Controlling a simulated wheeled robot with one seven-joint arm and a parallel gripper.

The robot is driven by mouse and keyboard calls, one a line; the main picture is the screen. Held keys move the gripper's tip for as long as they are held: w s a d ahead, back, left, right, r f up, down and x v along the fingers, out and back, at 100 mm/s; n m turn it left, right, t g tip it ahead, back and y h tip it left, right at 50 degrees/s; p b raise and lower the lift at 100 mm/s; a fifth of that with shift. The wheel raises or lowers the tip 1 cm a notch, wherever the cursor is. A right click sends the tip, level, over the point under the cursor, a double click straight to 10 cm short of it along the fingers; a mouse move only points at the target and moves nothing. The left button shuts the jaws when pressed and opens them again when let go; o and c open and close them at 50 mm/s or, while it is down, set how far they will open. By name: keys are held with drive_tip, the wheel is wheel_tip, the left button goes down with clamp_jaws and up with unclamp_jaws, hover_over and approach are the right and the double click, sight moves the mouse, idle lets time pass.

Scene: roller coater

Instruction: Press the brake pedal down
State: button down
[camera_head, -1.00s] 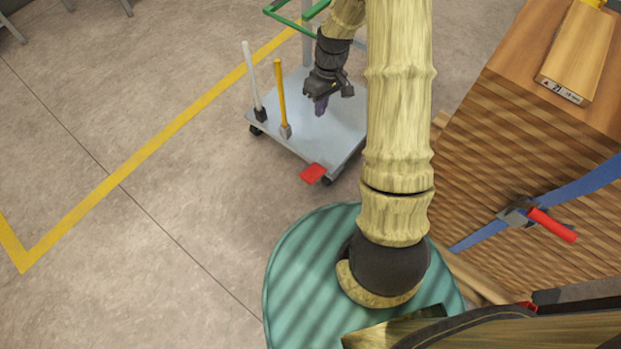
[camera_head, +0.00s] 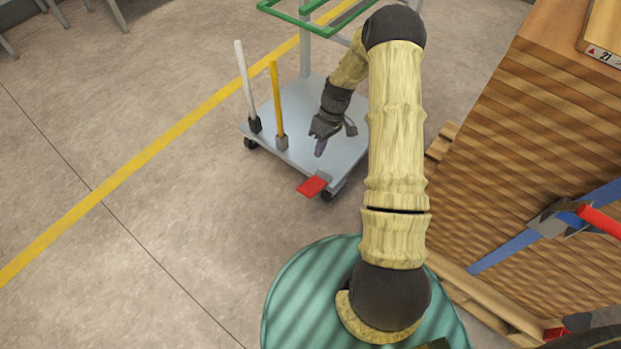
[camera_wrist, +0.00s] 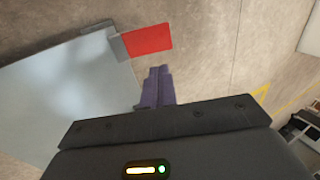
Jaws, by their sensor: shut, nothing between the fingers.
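The red brake pedal (camera_head: 312,187) sticks out from the front edge of the grey cart platform (camera_head: 345,150), near a front wheel. In the wrist view the red pedal (camera_wrist: 147,40) lies just beyond my fingertips, joined to a grey bracket. My gripper (camera_head: 320,151) is shut and empty, pointing down over the platform close to its front edge. In the wrist view its purple fingers (camera_wrist: 157,86) are together and apart from the pedal. The height of the fingers over the pedal is hard to tell.
A yellow post (camera_head: 277,105) and a white post (camera_head: 245,85) stand on the cart's left side. A green handle frame (camera_head: 310,28) rises at its back. Stacked wooden boards (camera_head: 510,130) stand at right. The floor left of and before the cart is clear.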

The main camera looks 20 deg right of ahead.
sight(307, 189)
drive_tip(key=b+x, duration=0.8)
drive_tip(key=x, duration=0.6)
